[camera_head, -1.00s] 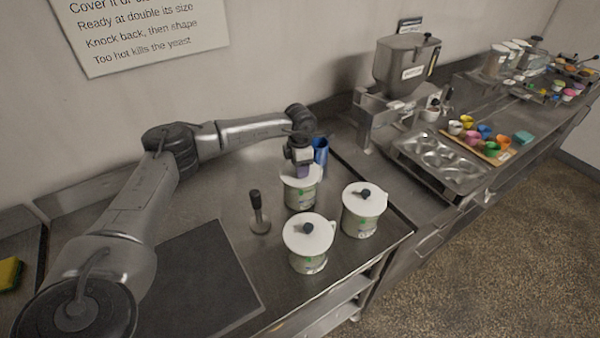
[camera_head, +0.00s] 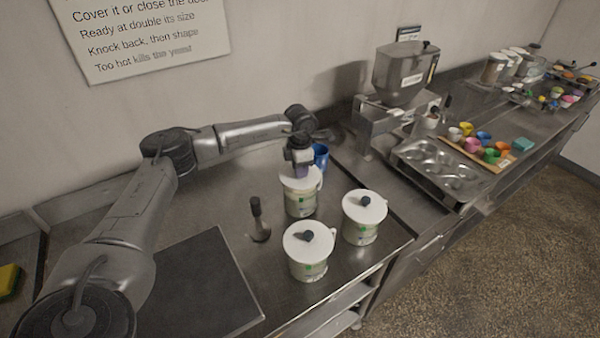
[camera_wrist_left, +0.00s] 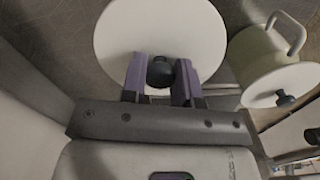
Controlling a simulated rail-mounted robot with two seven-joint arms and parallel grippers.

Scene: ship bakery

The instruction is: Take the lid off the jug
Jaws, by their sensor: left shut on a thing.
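Three pale jugs with white lids and dark knobs stand on the steel counter. My left gripper (camera_head: 302,172) is above the rearmost jug (camera_head: 300,203), with its purple fingers pointing down. In the left wrist view the fingers (camera_wrist_left: 162,75) are shut on the dark knob (camera_wrist_left: 160,70) in the middle of the round white lid (camera_wrist_left: 160,30). The lid (camera_head: 291,183) covers the jug's mouth from above; I cannot tell whether a small gap lies under it. The right gripper is not in view.
Lidded jugs stand in front (camera_head: 309,265) and to the right (camera_head: 364,225). A blue cup (camera_head: 321,155) is close behind the gripper. A dark-handled tool (camera_head: 258,215) stands left of the jugs. A dark mat (camera_head: 195,285) lies at the front left.

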